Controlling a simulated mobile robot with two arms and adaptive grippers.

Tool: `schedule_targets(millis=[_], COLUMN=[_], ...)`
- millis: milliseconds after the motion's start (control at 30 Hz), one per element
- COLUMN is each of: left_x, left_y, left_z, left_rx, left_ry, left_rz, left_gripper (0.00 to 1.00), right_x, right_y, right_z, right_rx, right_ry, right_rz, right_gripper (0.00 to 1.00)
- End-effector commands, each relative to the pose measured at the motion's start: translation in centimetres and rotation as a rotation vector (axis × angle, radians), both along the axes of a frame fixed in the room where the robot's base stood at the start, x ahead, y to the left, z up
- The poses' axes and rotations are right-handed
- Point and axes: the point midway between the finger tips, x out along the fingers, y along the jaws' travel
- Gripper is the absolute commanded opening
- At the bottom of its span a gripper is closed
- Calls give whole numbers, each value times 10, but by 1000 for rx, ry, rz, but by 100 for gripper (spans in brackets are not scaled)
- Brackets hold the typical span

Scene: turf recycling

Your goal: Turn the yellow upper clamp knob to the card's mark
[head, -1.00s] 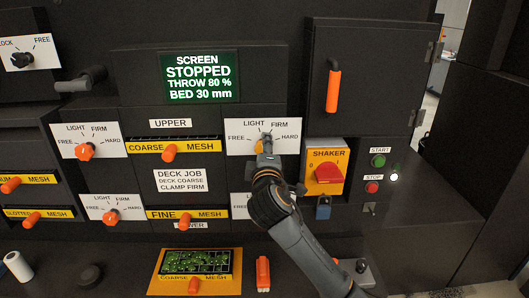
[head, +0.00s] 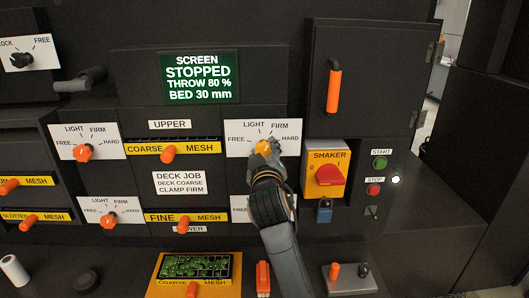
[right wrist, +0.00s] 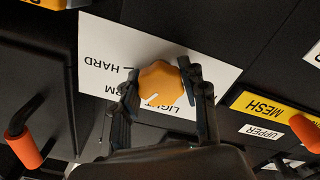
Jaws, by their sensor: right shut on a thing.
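The yellow upper clamp knob (head: 262,147) sits on a white dial plate (head: 237,150) marked FREE, LIGHT, FIRM and HARD. My right gripper (head: 267,148) is shut on it. In the right wrist view the knob (right wrist: 160,80) shows between the two fingers (right wrist: 163,90), with the plate upside down. Its white pointer line slants to the lower left there, toward the LIGHT and FIRM side; the fingers hide some marks, so I cannot tell the exact setting. The job card (head: 180,183) reads DECK COARSE, CLAMP FIRM. My left gripper is not in view.
The red shaker switch (head: 330,174) on its yellow plate stands right of my gripper, with a blue padlock (head: 323,211) below. An orange door handle (head: 333,91) is at upper right. My forearm partly covers the lower clamp plate (head: 239,208). The screen (head: 199,78) reads STOPPED.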

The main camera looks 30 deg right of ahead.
Motion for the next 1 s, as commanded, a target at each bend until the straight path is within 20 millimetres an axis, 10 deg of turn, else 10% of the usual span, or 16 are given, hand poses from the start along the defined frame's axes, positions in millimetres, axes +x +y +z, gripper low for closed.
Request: schedule_targets(millis=[600,633,733,1000], left_x=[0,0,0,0], left_y=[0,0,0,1], left_z=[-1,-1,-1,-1], left_rx=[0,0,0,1], left_ry=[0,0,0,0], left_rz=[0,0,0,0], left_gripper=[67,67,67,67], right_x=[0,0,0,0], right_y=[0,0,0,0], right_z=[-2,-2,-1,-1], right_rx=[39,39,38,37], right_ry=[-19,-19,-20,-21], right_rz=[0,0,0,0], right_gripper=[12,45,65,67])
